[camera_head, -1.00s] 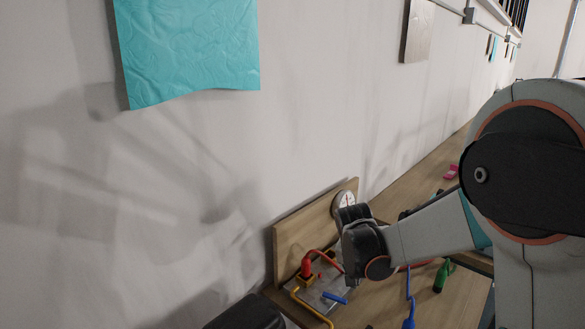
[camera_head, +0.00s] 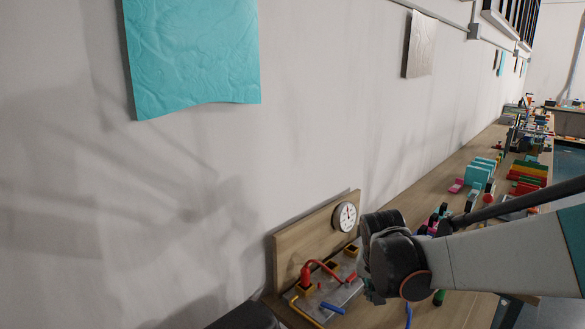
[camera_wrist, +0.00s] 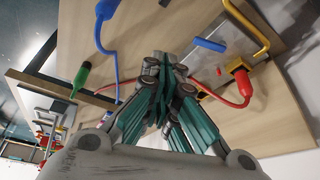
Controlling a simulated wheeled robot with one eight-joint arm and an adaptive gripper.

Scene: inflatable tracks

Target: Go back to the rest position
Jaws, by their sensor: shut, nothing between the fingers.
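My gripper (camera_wrist: 165,65) shows in the wrist view with its teal fingers closed together and nothing between them. In the head view my arm reaches in from the right edge, and its dark wrist hides most of the gripper. The gripper is above the wooden table (camera_head: 375,315), near a grey plate (camera_head: 330,285) with a red plug and hose (camera_head: 307,274). The red hose also shows in the wrist view (camera_wrist: 243,85), beyond the fingers. I cannot judge the height above the table exactly.
A wooden back board with a round gauge (camera_head: 344,217) stands against the wall. Blue and yellow handles lie by the plate. Farther along the table are teal blocks (camera_head: 478,175) and red and green blocks (camera_head: 528,175). A teal sheet (camera_head: 192,55) hangs on the wall.

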